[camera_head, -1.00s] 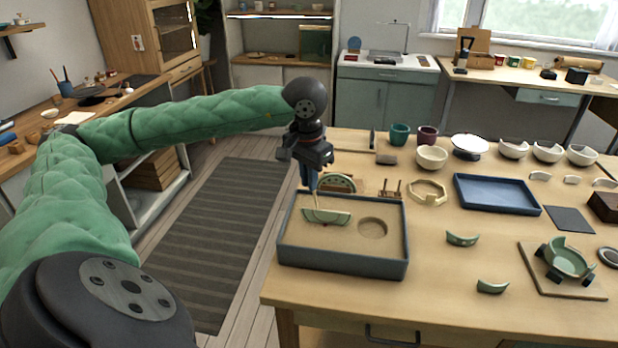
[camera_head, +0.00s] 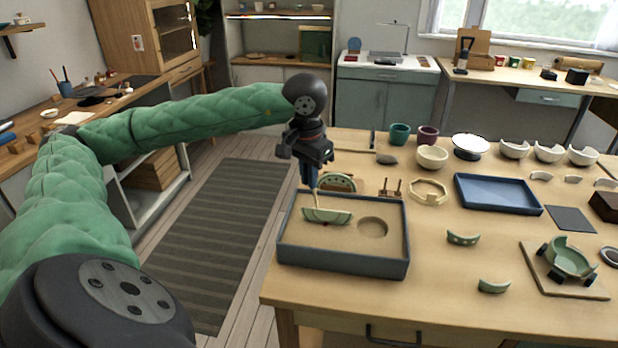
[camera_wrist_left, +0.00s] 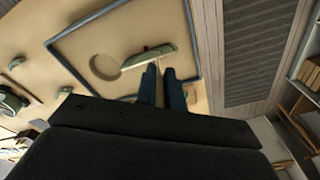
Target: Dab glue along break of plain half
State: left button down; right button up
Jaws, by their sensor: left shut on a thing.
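The plain green half (camera_head: 328,216) stands in the sand of a grey-rimmed tray, its pale break edge facing up. It also shows in the wrist view (camera_wrist_left: 150,57), with a small red spot beside it. My left gripper (camera_head: 310,186) is above the half's left part, pointing down. Its blue fingers (camera_wrist_left: 162,88) are shut on a thin pale stick (camera_head: 317,201), whose tip is at or just above the break; I cannot tell if it touches. A dotted green half (camera_head: 341,182) is behind the tray. My right gripper is not in view.
The sand tray (camera_head: 340,264) has a round hollow (camera_head: 373,227) to the right of the half. Green shards (camera_head: 463,238) lie on the table to the right. A blue tray (camera_head: 497,195), bowls and cups stand further back. The table's front middle is clear.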

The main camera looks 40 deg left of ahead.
pick_arm(q)
jog(key=shift+a, duration=0.1)
jog(key=shift+s+a+r+b, duration=0.2)
jog(key=shift+s+a+b, duration=0.4)
jog(key=shift+a+b, duration=0.35)
jog(key=shift+f+b, duration=0.35)
jog(key=shift+b, duration=0.3)
dwell(1.0)
jog(key=shift+r, duration=0.15)
dwell(0.3)
jog(key=shift+r, duration=0.1)
notch_tip(320, 180, up, 8)
jog(key=p, duration=0.4)
dwell(0.8)
dwell(0.8)
